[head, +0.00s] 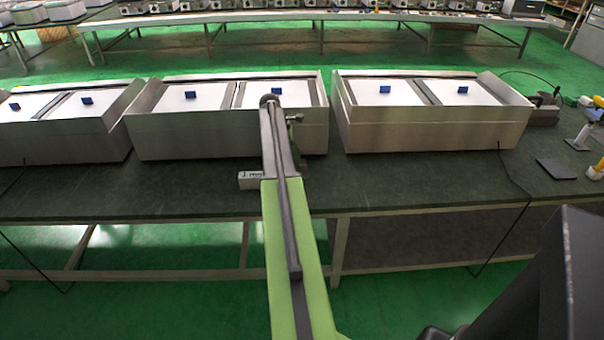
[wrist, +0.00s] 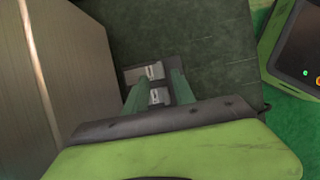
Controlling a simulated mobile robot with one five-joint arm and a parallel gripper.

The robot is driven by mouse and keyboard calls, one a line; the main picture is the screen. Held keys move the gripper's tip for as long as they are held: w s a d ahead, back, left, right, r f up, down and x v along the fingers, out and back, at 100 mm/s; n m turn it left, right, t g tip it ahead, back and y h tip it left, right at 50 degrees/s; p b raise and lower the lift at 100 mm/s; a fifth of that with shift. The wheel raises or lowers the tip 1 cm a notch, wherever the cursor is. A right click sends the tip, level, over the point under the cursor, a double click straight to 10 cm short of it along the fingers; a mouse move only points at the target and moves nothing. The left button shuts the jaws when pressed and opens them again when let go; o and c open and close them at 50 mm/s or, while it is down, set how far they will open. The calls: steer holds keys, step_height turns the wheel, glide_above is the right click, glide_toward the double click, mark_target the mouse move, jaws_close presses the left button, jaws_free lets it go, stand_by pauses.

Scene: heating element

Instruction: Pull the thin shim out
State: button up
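A small pale metal piece with dark lettering (head: 258,180) sits at the front edge of the dark table, beside my arm; the lettering is too small to read surely. In the wrist view a small dark holder (wrist: 130,76) carries two silver pieces, one farther (wrist: 151,72) and one nearer (wrist: 159,96), each with a small label. I cannot tell which is the thin shim. My gripper (wrist: 157,84) is open, its two green fingers apart over the holder, with the silver pieces showing between them. Whether the fingers touch anything cannot be told. In the head view my arm hides most of the gripper.
Metal heating units stand along the dark table (head: 400,178): one at left (head: 65,140), one in the middle (head: 200,135), one at right (head: 430,130). The middle unit's wall (wrist: 60,70) rises close left of my gripper. Cables hang over the table's front edge.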

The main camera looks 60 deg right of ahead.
steer(key=b+x, duration=0.2)
steer(key=x, duration=0.2)
steer(key=shift+f+b, duration=0.25)
steer(key=shift+b, duration=0.05)
steer(key=shift+s+d+f+b, duration=0.1)
steer(key=shift+s+f+b, duration=0.05)
steer(key=shift+f+b, duration=0.15)
steer(key=shift+r, duration=0.1)
jaws_close()
stand_by(0.7)
